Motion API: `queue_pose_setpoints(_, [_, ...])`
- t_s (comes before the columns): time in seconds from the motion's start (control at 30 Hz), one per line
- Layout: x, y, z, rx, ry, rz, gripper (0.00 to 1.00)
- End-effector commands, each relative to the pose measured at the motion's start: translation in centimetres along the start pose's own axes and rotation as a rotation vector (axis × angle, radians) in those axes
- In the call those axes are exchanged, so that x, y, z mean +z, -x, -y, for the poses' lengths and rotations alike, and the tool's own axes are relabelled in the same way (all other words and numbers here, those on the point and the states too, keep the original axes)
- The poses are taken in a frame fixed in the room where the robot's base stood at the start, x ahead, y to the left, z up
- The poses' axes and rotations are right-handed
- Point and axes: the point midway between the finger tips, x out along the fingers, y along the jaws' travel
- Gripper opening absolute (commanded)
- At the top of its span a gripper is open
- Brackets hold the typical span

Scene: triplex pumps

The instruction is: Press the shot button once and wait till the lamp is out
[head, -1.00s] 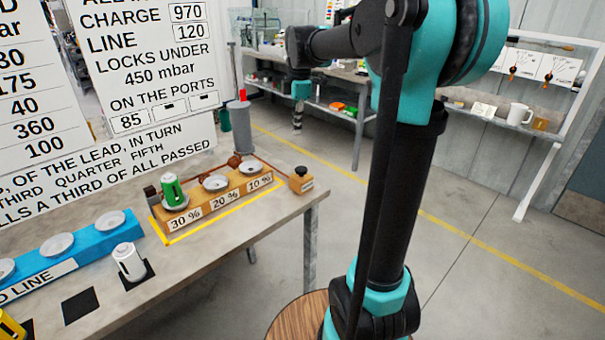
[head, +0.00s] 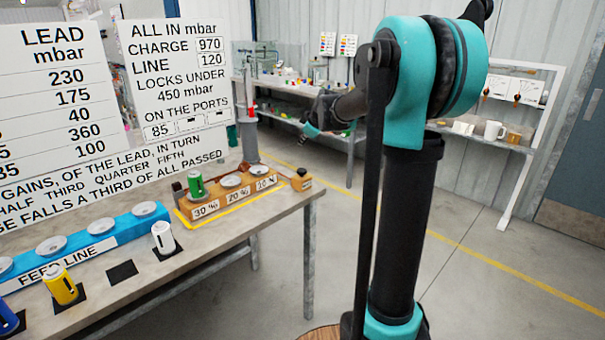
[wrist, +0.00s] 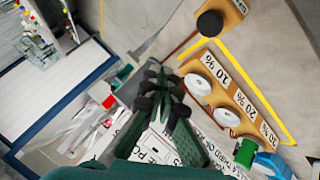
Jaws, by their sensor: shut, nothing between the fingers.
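A small orange box with a dark round button (head: 301,172) stands at the right end of the bench, beside the orange block (head: 225,206). In the wrist view the black button top (wrist: 210,23) is at the upper middle. My gripper (head: 302,139) hangs beyond the bench in the head view, apart from the button. In the wrist view its fingers (wrist: 165,90) are together and empty, pointing up the picture, with the button ahead to the right. I cannot pick out a lit lamp in either view.
A green can (head: 196,185) sits on the 30 % seat; the 20 % and 10 % seats look empty. A grey cylinder with a red top (head: 249,135) stands behind. White (head: 163,238) and yellow (head: 61,286) cans stand at the front left.

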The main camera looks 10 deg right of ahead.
Motion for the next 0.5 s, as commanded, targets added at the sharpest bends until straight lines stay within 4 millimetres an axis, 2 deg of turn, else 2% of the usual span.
queue_pose_setpoints(0.27, [0.5,-0.7,0.5,-0.001,0.002,0.001,0.0])
queue_pose_setpoints(0.5, [2.0,-2.8,2.0,-0.001,0.002,0.001,0.0])
